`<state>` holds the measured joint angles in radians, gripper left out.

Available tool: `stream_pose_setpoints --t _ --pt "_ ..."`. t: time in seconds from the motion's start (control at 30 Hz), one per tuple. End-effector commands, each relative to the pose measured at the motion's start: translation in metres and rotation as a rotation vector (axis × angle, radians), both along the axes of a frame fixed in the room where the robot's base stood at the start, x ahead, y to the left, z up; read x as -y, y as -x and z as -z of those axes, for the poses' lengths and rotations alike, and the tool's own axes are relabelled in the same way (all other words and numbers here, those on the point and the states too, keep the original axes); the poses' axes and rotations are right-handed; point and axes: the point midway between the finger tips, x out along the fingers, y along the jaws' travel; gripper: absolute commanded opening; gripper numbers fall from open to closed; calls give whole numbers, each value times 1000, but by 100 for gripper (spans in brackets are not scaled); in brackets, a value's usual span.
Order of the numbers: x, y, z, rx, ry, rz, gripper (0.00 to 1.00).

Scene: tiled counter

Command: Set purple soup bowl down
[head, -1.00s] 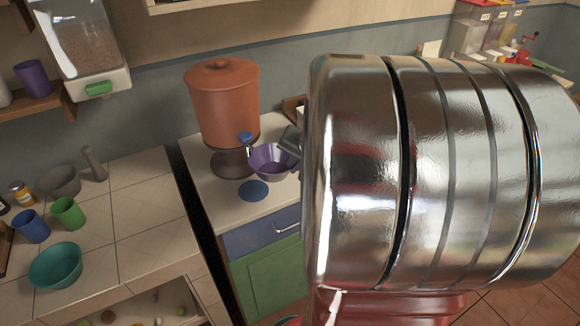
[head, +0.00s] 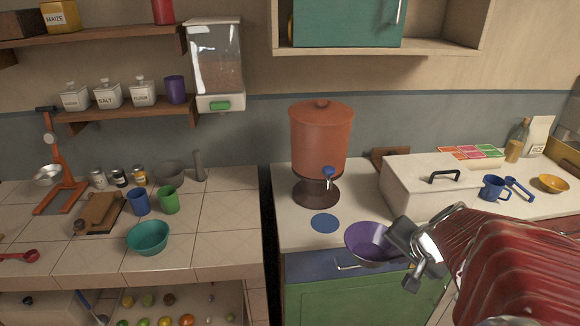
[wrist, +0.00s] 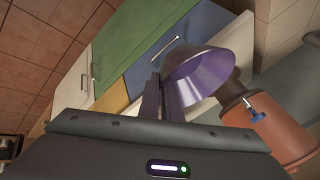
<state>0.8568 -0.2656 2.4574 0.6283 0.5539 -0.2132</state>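The purple soup bowl (head: 368,243) is in the air in front of the counter's front edge, above the blue drawer front. My gripper (head: 402,240) is shut on the bowl's right rim. In the wrist view, the two dark fingers of my gripper (wrist: 170,98) pinch the near side of the purple bowl (wrist: 205,75). The bowl looks empty and a little tilted. A flat blue disc (head: 325,223) lies on the counter (head: 290,232) left of the bowl, below the dispenser's tap.
An orange clay dispenser (head: 320,140) with a blue tap stands behind the disc. A white box with a black handle (head: 440,180) stands at the right. A gap separates the left tiled counter (head: 222,240), holding a teal bowl (head: 148,238) and cups (head: 168,199).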

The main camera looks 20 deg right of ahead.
Motion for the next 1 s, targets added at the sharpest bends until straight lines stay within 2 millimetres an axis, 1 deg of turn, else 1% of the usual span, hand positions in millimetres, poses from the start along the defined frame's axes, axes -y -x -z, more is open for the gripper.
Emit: stream_pose_setpoints --t 0.3,0.73,0.87,0.97,1.0 --pt "-9 -4 0 0 0 -22 0" --pt "-11 -8 0 -1 0 -36 0" --pt "-17 -21 -1 -6 -2 -89 0" --pt "-26 -42 -2 -11 -3 -170 0" --pt "-31 -52 -2 -14 -2 -212 0"
